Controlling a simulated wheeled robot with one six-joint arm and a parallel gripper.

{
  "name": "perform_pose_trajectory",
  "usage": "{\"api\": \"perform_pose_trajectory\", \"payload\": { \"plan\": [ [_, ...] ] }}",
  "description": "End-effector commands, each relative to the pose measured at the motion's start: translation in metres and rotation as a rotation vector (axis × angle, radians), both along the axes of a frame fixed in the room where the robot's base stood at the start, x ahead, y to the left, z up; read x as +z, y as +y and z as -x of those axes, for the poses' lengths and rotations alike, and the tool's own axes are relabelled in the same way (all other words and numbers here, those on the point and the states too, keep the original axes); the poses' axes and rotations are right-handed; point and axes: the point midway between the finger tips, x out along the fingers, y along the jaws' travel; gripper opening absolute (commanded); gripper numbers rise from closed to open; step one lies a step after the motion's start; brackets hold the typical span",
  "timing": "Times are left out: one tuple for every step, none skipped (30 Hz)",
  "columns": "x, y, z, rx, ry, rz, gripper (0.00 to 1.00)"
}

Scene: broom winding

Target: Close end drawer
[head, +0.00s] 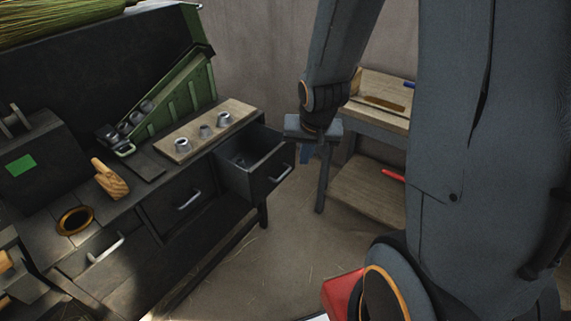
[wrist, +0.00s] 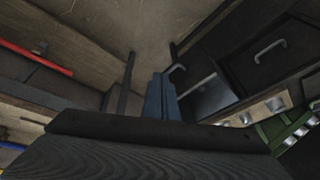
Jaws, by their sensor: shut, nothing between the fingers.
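The end drawer (head: 257,169) is a dark box at the right end of the dark workbench and stands pulled out. Its inside shows, and a pale bar handle (head: 279,173) is on its front. My gripper (head: 306,153) is to the right of the drawer front, with its blue fingers pointing down, apart from the drawer as far as I can tell. In the wrist view my blue fingers (wrist: 160,96) are together with nothing between them. The open drawer (wrist: 205,94) shows just right of the fingers there.
Two shut drawers (head: 181,198) (head: 92,254) line the bench front to the left. A board with several metal cups (head: 182,144) lies on top. A wooden side table (head: 372,180) stands behind my gripper, with a red tool on its lower shelf. Floor is open before the bench.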

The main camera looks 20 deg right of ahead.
Motion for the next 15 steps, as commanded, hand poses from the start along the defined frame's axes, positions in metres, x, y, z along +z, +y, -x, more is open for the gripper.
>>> {"api": "perform_pose_trajectory", "payload": {
  "plan": [
    [-0.026,-0.010,-0.018,-0.065,-0.035,-0.022,0.00],
    [-0.036,-0.015,-0.029,-0.101,-0.064,-0.036,0.00],
    [-0.048,-0.021,-0.042,-0.148,-0.099,-0.058,0.00],
    [-0.057,-0.025,-0.051,-0.180,-0.125,-0.074,0.00],
    [-0.065,-0.029,-0.060,-0.212,-0.149,-0.091,0.00],
    [-0.076,-0.034,-0.069,-0.249,-0.179,-0.115,0.00],
    [-0.082,-0.037,-0.076,-0.273,-0.200,-0.132,0.00],
    [-0.088,-0.040,-0.082,-0.297,-0.219,-0.147,0.00],
    [-0.095,-0.042,-0.088,-0.322,-0.240,-0.166,0.00],
    [-0.100,-0.044,-0.092,-0.339,-0.254,-0.181,0.00],
    [-0.103,-0.046,-0.095,-0.353,-0.266,-0.192,0.00],
    [-0.107,-0.048,-0.099,-0.369,-0.278,-0.204,0.00],
    [-0.109,-0.049,-0.101,-0.379,-0.287,-0.212,0.00],
    [-0.111,-0.050,-0.102,-0.385,-0.293,-0.218,0.00],
    [-0.112,-0.050,-0.104,-0.392,-0.299,-0.224,0.00]
  ]
}}
